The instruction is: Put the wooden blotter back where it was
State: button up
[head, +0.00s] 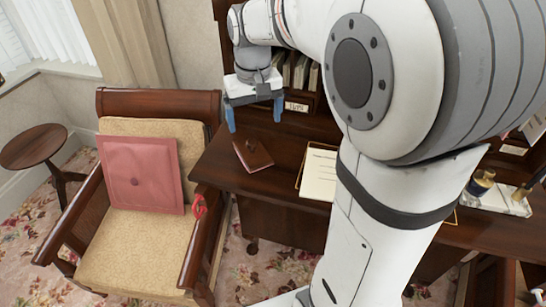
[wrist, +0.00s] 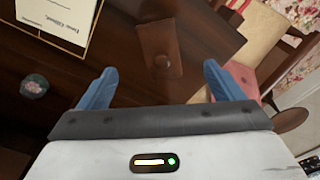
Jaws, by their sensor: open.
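The wooden blotter (head: 257,158), a small reddish-brown block with a knob on top, sits on the left part of the dark desk (head: 216,160). In the wrist view the blotter (wrist: 158,40) lies beyond and between my fingertips. My gripper (head: 254,114) is above the desk, over and a little behind the blotter in the head view. Its blue fingers are spread apart with nothing between them. They also show in the wrist view (wrist: 158,73). The gripper appears apart from the blotter.
A framed paper (head: 319,172) lies right of the blotter. Shelves with books (head: 298,72) stand at the desk's back. An armchair (head: 150,250) with a pink cushion (head: 142,172) is left of the desk. A small round table (head: 33,146) stands far left. My arm hides much of the desk.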

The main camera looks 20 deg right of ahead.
jog(key=s+f+t, duration=0.2)
jog(key=s+f, duration=0.1)
jog(key=s, duration=1.4)
jog(key=shift+s+d+t, duration=0.25)
jog(key=shift+s+t, duration=0.05)
jog(key=shift+t, duration=0.1)
jog(key=shift+f, duration=0.1)
